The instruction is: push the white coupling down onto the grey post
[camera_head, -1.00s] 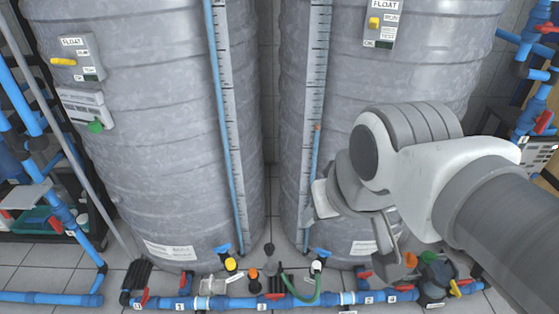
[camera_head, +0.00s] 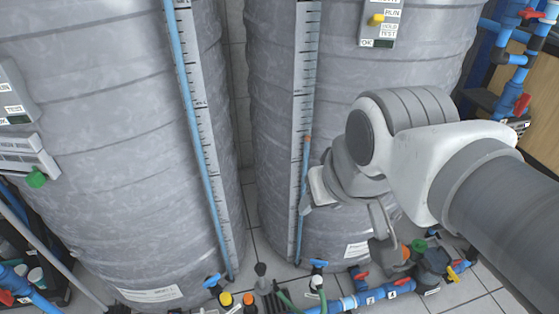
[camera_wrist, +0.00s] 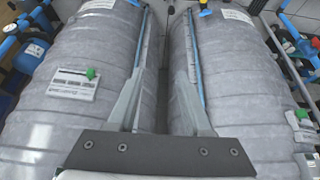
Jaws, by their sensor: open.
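A white coupling (camera_head: 317,281) shows low in the head view, near the foot of the right tank, with a green hose beside it. It is small, and I cannot tell how it sits on anything below. A dark grey upright piece (camera_head: 260,269) stands to its left; I cannot tell whether this is the grey post. My gripper (camera_wrist: 164,75) is open and empty in the wrist view, its two fingers spread before the gap between the tanks. In the head view it is above the floor fittings, partly hidden by my wrist. The wrist view shows neither coupling nor post clearly.
Two large grey tanks, left (camera_head: 100,130) and right (camera_head: 270,110), stand close together with a narrow gap. Blue pipe (camera_head: 350,301) with red valve handles runs along the floor. Yellow and orange caps (camera_head: 226,298) stand left of the coupling. A float box (camera_head: 381,22) is on the right tank.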

